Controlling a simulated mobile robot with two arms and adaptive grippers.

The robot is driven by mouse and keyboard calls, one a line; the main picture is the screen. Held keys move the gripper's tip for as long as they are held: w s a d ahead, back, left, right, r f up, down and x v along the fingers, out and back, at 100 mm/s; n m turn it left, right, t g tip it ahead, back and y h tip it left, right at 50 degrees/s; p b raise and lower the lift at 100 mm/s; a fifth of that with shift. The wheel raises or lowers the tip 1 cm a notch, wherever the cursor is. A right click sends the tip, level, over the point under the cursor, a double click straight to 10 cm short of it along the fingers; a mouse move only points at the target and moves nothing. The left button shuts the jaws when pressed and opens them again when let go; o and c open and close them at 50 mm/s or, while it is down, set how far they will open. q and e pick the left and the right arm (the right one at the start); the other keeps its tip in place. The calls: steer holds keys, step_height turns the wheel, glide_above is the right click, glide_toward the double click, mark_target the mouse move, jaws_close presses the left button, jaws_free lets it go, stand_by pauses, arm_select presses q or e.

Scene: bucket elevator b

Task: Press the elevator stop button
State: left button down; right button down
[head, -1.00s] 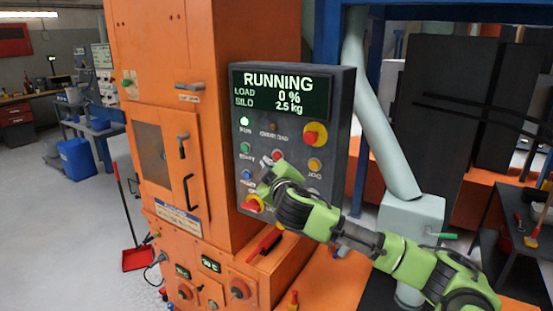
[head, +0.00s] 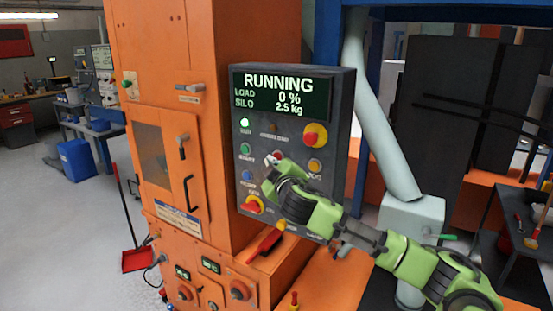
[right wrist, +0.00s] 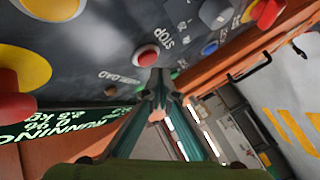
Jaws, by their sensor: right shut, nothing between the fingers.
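The grey control panel (head: 337,120) is on the orange machine, and its screen reads RUNNING, load 0 %, silo 2.5 kg. The red stop button (right wrist: 146,55) has a white ring and the label STOP beside it in the right wrist view. In the head view the stop button (head: 277,155) shows just above my right gripper (head: 270,162). My right gripper is shut and empty, its fingertips (right wrist: 158,76) close to the button. I cannot tell whether they touch the panel. My left gripper is not in view.
The green start button (head: 245,148) is left of the stop button. A red emergency knob (head: 315,135) on yellow and a yellow button (head: 315,166) are to the right. A red and yellow rotary switch (head: 253,205) sits low on the panel. An overload lamp (right wrist: 111,91) is near the fingertips.

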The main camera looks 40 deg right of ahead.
steer(key=shift+d, duration=0.1)
stand_by(0.7)
steer(key=shift+w+d, duration=0.2)
steer(key=shift+d, duration=0.05)
steer(key=shift+w+d, duration=0.15)
steer(key=shift+d, duration=0.3)
stand_by(0.8)
steer(key=shift+a, duration=0.15)
steer(key=shift+s+a, duration=0.35)
steer(key=shift+a, duration=0.25)
steer(key=a, duration=0.1)
steer(key=s+a, duration=0.1)
steer(key=a, duration=0.1)
steer(key=s+a, duration=0.1)
steer(key=shift+a+p, duration=0.3)
steer(key=shift+a, duration=0.05)
stand_by(0.8)
